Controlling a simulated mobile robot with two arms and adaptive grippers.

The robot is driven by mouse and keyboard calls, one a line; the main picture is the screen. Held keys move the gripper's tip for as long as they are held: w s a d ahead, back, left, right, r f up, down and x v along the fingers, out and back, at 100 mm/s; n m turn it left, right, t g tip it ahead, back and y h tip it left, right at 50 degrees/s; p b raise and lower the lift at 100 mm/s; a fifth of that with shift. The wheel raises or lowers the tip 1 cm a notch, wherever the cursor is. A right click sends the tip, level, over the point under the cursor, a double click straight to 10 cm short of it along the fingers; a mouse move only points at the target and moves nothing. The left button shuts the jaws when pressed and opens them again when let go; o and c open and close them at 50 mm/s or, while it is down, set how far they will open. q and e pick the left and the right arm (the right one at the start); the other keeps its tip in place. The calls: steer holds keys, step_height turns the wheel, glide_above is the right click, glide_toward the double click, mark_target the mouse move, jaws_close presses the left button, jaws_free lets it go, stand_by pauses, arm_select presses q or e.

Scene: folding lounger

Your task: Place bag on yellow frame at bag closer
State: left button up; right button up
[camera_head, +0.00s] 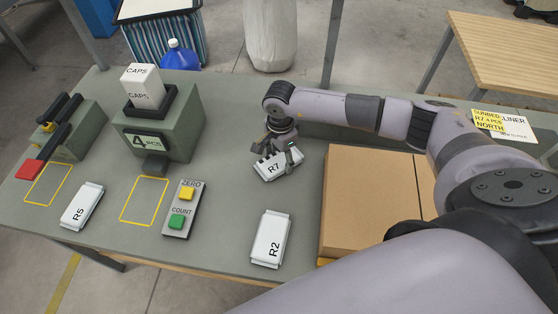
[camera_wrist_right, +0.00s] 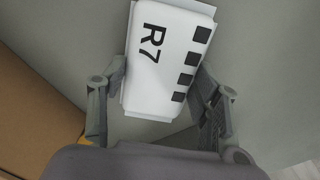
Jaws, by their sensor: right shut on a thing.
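A white bag marked R7 (camera_head: 280,168) is in my right gripper (camera_head: 279,148), over the middle of the table. In the right wrist view the R7 bag (camera_wrist_right: 165,62) lies between the two fingers, with a row of black squares along one edge. At the far left stands a green-grey device with a black arm and a red handle (camera_head: 30,169), which looks like the bag closer. An empty yellow frame (camera_head: 48,184) is marked on the table in front of it. My left gripper is not in view.
Bag R5 (camera_head: 82,206) lies right of that frame; bag R2 (camera_head: 270,239) lies near the front edge. A counting machine (camera_head: 158,137), a second empty yellow frame (camera_head: 144,200) and a ZERO/COUNT button box (camera_head: 182,209) stand between. A cardboard box (camera_head: 372,200) is at right.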

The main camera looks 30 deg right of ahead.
mark_target(280, 159)
steer(key=shift+c, duration=0.7)
steer(key=shift+r, duration=0.2)
steer(key=shift+r, duration=0.3)
step_height(280, 159, up, 19)
steer(key=b, duration=0.4)
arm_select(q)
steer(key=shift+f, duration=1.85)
arm_select(e)
steer(key=s+a+f+n, duration=0.2)
steer(key=s+a+n, duration=0.1)
steer(key=s+n, duration=0.3)
steer(key=s+a+f+n, duration=0.2)
steer(key=s+n, duration=0.3)
steer(key=n, duration=0.5)
steer(key=shift+s+a+f+n, duration=0.2)
steer(key=shift+s+a+n, duration=0.1)
steer(key=shift+s+a, duration=0.1)
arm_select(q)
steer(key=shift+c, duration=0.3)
arm_select(e)
steer(key=shift+w, duration=0.1)
